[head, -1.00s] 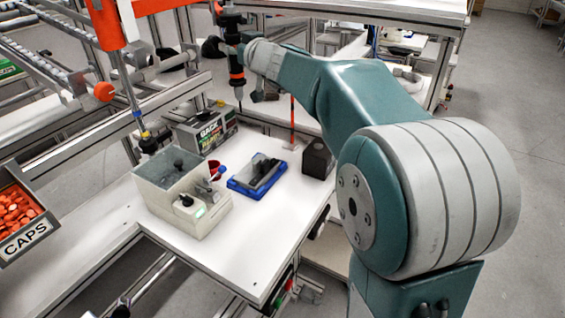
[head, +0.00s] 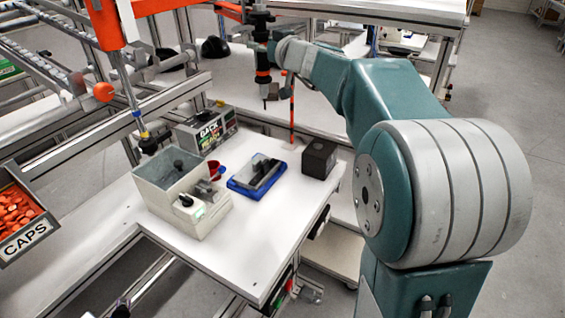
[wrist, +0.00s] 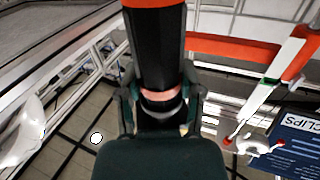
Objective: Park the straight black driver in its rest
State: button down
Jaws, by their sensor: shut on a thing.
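The straight black driver (head: 262,60) with an orange band hangs upright, tip down, in the head view. My gripper (wrist: 160,103) is shut on it; the driver's black and orange body (wrist: 155,45) fills the top middle of the wrist view. A dark brown block (head: 319,158) stands at the table's right back corner, below and to the right of the driver's tip. It may be the rest, but I cannot make out an opening in it for certain. The driver is in the air, apart from the block.
A blue tray (head: 235,186) with dark parts lies mid-table. A thin orange pole (head: 292,110) rises behind. The front of the table is clear.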

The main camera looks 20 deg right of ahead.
jog(key=s+d, duration=0.1)
jog(key=d, duration=0.8)
jog(key=shift+s+d, duration=0.35)
jog(key=shift+s, duration=0.05)
jog(key=shift+a, duration=0.1)
